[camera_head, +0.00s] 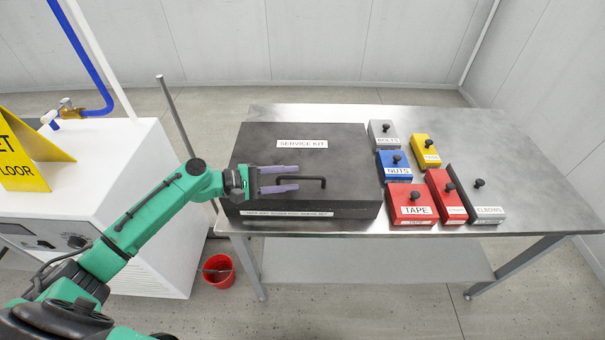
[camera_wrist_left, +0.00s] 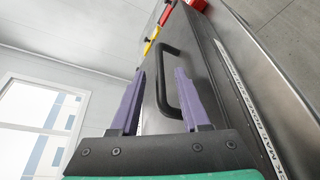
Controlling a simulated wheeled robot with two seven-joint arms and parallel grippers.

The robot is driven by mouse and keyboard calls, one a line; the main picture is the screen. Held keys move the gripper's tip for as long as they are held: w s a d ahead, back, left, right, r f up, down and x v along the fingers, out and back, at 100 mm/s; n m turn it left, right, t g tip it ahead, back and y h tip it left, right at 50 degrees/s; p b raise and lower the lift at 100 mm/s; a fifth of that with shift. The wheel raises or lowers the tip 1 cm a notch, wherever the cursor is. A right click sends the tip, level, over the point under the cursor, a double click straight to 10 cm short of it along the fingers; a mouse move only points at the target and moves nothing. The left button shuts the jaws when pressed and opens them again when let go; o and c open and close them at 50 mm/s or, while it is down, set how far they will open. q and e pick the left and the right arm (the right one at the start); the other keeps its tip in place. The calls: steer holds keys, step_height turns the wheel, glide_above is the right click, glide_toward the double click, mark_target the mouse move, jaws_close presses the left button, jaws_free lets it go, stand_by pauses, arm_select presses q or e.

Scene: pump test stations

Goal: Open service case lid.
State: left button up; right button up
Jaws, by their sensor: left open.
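The service case (camera_head: 338,150) is a flat black box with a closed lid and a "SERVICE KIT" label, on the left part of the metal table. A black bar handle (camera_head: 313,181) stands on its lid near the front; it also shows in the left wrist view (camera_wrist_left: 163,80). My left gripper (camera_head: 298,179) is open, with its purple fingers pointing right over the lid at the handle's left end. In the left wrist view the handle lies between and beyond the fingertips (camera_wrist_left: 160,75). I cannot tell whether they touch it. My right gripper is not in view.
Right of the case on the table (camera_head: 500,150) stand labelled boxes with black knobs: grey bolts (camera_head: 382,128), blue nuts (camera_head: 394,173), a yellow one (camera_head: 426,156), red tape (camera_head: 411,203), another red one (camera_head: 440,190) and grey elbows (camera_head: 485,205). A white cabinet (camera_head: 150,240) and a red bucket (camera_head: 218,271) are left.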

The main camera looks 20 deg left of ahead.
mark_target(296, 178)
arm_select(q)
steer(key=x, duration=0.4)
steer(key=shift+d, duration=0.15)
steer(key=shift+c, duration=0.3)
jaws_close()
stand_by(0.9)
